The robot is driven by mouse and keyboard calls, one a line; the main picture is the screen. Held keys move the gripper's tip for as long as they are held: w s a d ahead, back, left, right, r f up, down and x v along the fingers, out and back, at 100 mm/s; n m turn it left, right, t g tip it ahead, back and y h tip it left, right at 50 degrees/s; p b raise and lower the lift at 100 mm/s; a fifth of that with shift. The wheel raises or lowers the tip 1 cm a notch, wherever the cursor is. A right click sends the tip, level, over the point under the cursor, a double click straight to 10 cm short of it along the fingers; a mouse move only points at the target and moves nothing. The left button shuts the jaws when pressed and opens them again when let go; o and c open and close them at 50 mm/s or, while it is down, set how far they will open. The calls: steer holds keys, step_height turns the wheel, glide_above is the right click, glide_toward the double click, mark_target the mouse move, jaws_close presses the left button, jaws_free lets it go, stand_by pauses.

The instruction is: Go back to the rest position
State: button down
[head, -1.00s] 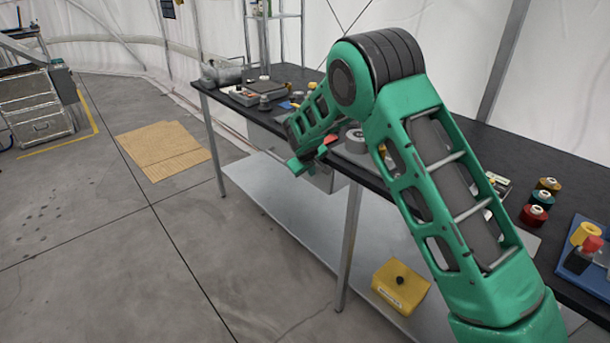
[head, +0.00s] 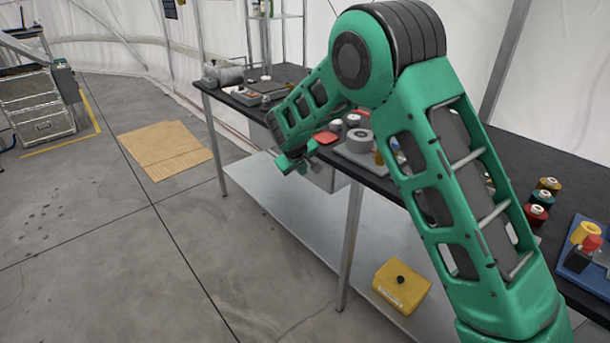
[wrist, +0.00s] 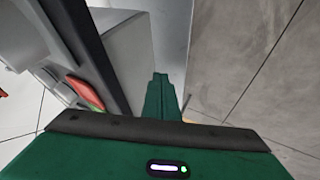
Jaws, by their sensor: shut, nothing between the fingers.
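My gripper (head: 297,160) is at the end of my green arm in the head view, just off the front edge of the black-topped workbench (head: 512,157). It points down and toward the floor side. In the wrist view the green fingers (wrist: 160,98) show as one narrow closed shape beyond the dark band of the gripper body. Nothing is held between them. My arm hides part of the bench top.
On the bench are a grey round piece on a plate (head: 359,141), a red item (head: 326,137), several spools (head: 540,197) and a blue tray (head: 571,262). A yellow box (head: 401,286) sits on the lower shelf. A cardboard sheet (head: 165,150) lies on the open floor at left.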

steer(key=s+d+r+m+g, duration=0.1)
steer(key=s+d+r, duration=0.3)
steer(key=d, duration=0.3)
steer(key=s+d+r+m+g, duration=0.1)
steer(key=s+d+r+m, duration=0.1)
steer(key=s+d, duration=0.4)
steer(key=s+d+r+m+g, duration=0.1)
steer(key=s+d+r, duration=0.4)
steer(key=d, duration=0.5)
steer(key=shift+s+d+r+m+h, duration=0.15)
steer(key=shift+s+r+m+h, duration=0.15)
steer(key=shift+s+m+h, duration=0.15)
steer(key=shift+m+g, duration=0.7)
steer(key=shift+m, duration=0.25)
steer(key=s+d, duration=0.2)
steer(key=s+d+r, duration=0.1)
steer(key=s+d, duration=0.1)
steer(key=s, duration=0.1)
steer(key=s+d, duration=0.2)
steer(key=shift+s+r, duration=0.25)
steer(key=shift+r, duration=0.05)
steer(key=s+d+m+g+y, duration=0.1)
steer(key=s+d+m, duration=0.1)
steer(key=s, duration=1.3)
steer(key=s+d+m+g+y, duration=0.1)
steer(key=s+d+m+y, duration=0.1)
steer(key=s, duration=1.4)
steer(key=shift+d+f+m+g, duration=0.25)
steer(key=shift+d+m+g, duration=0.25)
steer(key=shift+m, duration=0.3)
